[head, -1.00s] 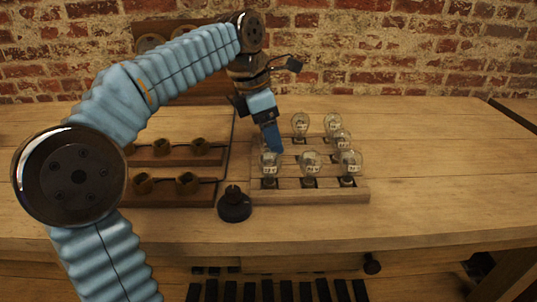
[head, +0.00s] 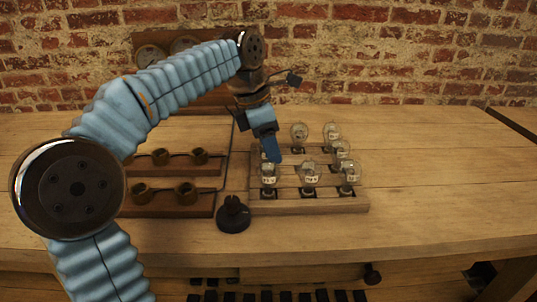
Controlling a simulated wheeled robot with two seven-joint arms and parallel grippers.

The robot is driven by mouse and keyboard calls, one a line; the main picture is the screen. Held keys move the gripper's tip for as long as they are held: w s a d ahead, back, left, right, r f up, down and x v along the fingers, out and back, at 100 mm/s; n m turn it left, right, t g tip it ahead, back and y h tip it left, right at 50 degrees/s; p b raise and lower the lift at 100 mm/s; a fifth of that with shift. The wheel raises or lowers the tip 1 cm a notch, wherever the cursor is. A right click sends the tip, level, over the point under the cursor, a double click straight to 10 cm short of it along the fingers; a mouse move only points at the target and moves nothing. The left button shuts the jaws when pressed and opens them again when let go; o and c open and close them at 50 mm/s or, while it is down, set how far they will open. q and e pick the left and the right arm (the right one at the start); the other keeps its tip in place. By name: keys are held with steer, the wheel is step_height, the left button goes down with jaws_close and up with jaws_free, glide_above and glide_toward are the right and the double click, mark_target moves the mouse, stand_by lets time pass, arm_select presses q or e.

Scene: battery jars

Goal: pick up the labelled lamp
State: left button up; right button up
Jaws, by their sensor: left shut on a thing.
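Several clear glass lamps with small white labels stand upright in a wooden rack (head: 318,206). The front row has a left lamp (head: 268,173), a middle lamp (head: 310,173) and a right lamp (head: 350,172). Behind them are a lamp at the right (head: 341,150) and two back lamps, one left (head: 299,133) and one right (head: 332,131). The label writing is too small to read. My left gripper (head: 272,157) points down at the top of the front left lamp and is shut on it; its fingers partly cover the bulb. My right gripper is not in view.
A dark round stand (head: 234,215) is just left of the rack's front corner. Wooden strips with brass sockets (head: 186,193) lie farther left, under my arm. The table (head: 440,175) is clear at the right. A brick wall (head: 420,50) is behind.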

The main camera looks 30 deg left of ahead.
arm_select(q)
steer(key=shift+r, duration=0.6)
steer(key=s+d+r, duration=0.3)
steer(key=s+r, duration=0.9)
steer(key=s, duration=0.1)
steer(key=s+a+f+n+y, duration=0.2)
steer(key=s+a+n, duration=0.2)
steer(key=a+n, duration=0.55)
steer(key=s+a+f+n+y, duration=0.1)
steer(key=s+a+n+y, duration=0.2)
steer(key=a+n, duration=0.65)
steer(key=shift+m, duration=0.5)
steer(key=shift+s+a+f+b, duration=0.1)
steer(key=shift+a+f+b, duration=0.15)
steer(key=shift+f, duration=0.65)
steer(key=shift+s+a+f+b, duration=0.15)
steer(key=shift+a+f, duration=0.15)
steer(key=shift+f, duration=0.55)
steer(key=shift+w+a+f+b, duration=0.1)
steer(key=shift+a+f+b, duration=0.15)
steer(key=shift+f, duration=0.65)
steer(key=shift+f+b, duration=0.55)
steer(key=shift+f, duration=0.55)
steer(key=shift+f+h, duration=0.15)
steer(key=shift+h, duration=0.15)
